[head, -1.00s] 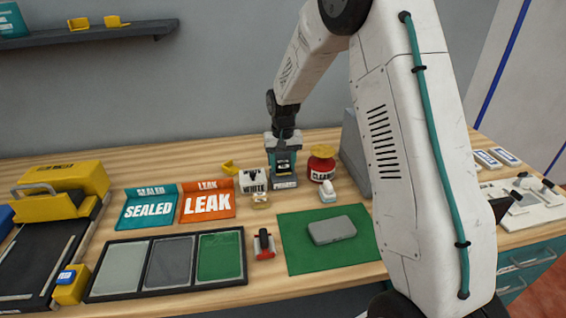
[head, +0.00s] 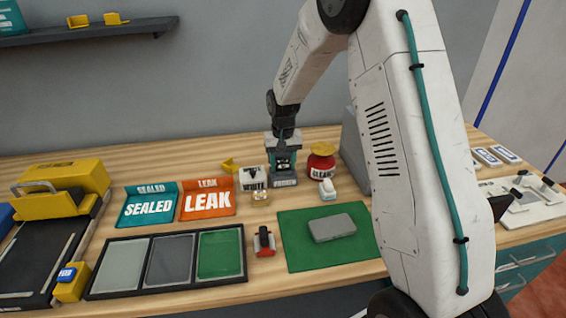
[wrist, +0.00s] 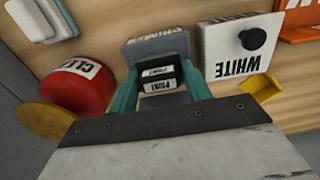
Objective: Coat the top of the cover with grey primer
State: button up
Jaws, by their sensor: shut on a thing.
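A grey rounded block, which looks like the cover (head: 332,227), lies flat on the green mat (head: 300,258). My gripper (head: 284,163) is upright at the back of the bench, well apart from the cover. Its teal fingers are shut on a black block with white labels (wrist: 158,78), which seem to read PAINT or PRINT. The block is at a grey holder (head: 285,181) whose label looks like PRIMER in the wrist view (wrist: 157,46). I cannot tell whether the block still rests in the holder.
A white WHITE box (head: 252,177) stands left of the holder and a red CLEAR pot (head: 320,166) right of it. A white piece (head: 327,190), a red and black tool (head: 264,241), a three-panel tray (head: 168,262) and SEALED and LEAK trays (head: 148,206) are nearby.

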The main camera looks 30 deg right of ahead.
aim_at(283, 161)
jog(key=shift+r, duration=3.5)
